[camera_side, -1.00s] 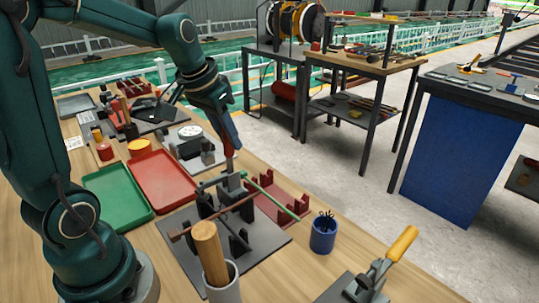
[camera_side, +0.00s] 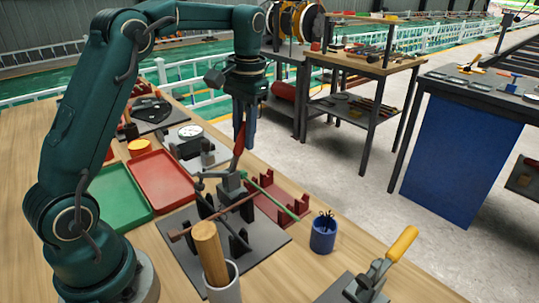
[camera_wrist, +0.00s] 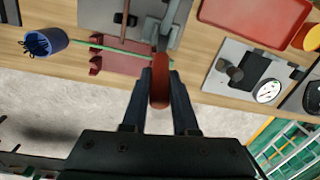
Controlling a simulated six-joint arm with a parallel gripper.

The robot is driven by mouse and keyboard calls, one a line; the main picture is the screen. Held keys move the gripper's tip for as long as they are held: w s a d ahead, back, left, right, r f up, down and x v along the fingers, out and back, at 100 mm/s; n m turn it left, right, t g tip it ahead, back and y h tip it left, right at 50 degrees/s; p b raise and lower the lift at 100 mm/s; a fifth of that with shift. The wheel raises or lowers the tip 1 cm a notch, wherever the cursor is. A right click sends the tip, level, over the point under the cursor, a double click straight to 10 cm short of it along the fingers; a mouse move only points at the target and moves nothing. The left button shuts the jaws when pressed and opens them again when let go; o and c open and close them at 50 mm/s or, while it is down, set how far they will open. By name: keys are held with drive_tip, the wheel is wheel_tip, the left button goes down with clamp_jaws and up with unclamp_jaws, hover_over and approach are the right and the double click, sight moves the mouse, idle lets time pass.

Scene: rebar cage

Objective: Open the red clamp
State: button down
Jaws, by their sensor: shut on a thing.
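The red clamp's handle (camera_side: 238,160) stands nearly upright, leaning slightly right, above its grey metal body (camera_side: 229,186) on the dark fixture plate (camera_side: 263,252). My gripper (camera_side: 241,140) comes down from above and is shut on the upper part of the handle. In the wrist view the red handle (camera_wrist: 160,92) sits between the two fingers (camera_wrist: 160,78), and the grey clamp arm (camera_wrist: 169,28) runs away beyond it. The fingers partly hide the handle's top.
A red rack (camera_side: 283,205) and a blue cup (camera_side: 323,234) stand right of the fixture. A grey holder with a wooden handle (camera_side: 209,250) is in front. Red (camera_side: 165,182) and green (camera_side: 118,200) trays lie left. A yellow-handled clamp (camera_side: 400,245) is at the front right.

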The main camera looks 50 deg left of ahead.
drive_tip(key=shift+w+f+g, duration=0.2)
drive_tip(key=shift+w+g, duration=0.1)
drive_tip(key=shift+g, duration=0.1)
drive_tip(key=shift+w, duration=0.1)
idle(0.4)
drive_tip(key=c, duration=0.7)
unclamp_jaws()
drive_tip(key=shift+s+r, duration=0.1)
drive_tip(key=shift+s, duration=0.1)
